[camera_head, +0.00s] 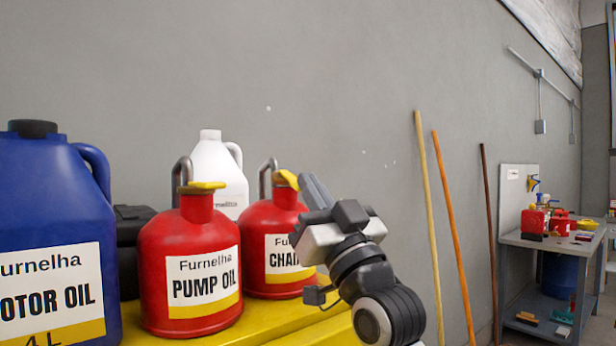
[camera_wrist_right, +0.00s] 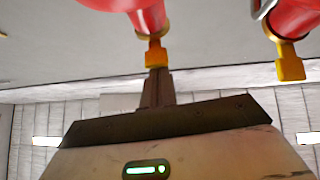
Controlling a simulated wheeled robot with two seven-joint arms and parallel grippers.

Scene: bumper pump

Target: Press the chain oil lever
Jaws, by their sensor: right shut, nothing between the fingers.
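The red chain oil can (camera_head: 270,222) stands on the yellow surface, its label partly hidden behind my right gripper. Its yellow lever (camera_head: 286,179) sits on top, beside a grey curved spout. My right gripper (camera_head: 304,180) is shut and empty, with its fingertips right at the lever. In the right wrist view the closed fingertips (camera_wrist_right: 157,72) meet the end of the yellow lever (camera_wrist_right: 156,55); they look to be touching or nearly so. The second red can, labelled pump oil (camera_head: 190,265), stands to the left with its own yellow lever (camera_head: 203,187). My left gripper is not in view.
A blue motor oil jug (camera_head: 55,220) stands at the far left. A white jug (camera_head: 212,160) and a black item (camera_head: 130,240) are behind the red cans. Poles (camera_head: 430,220) lean on the grey wall to the right. A workbench (camera_head: 550,240) is farther back.

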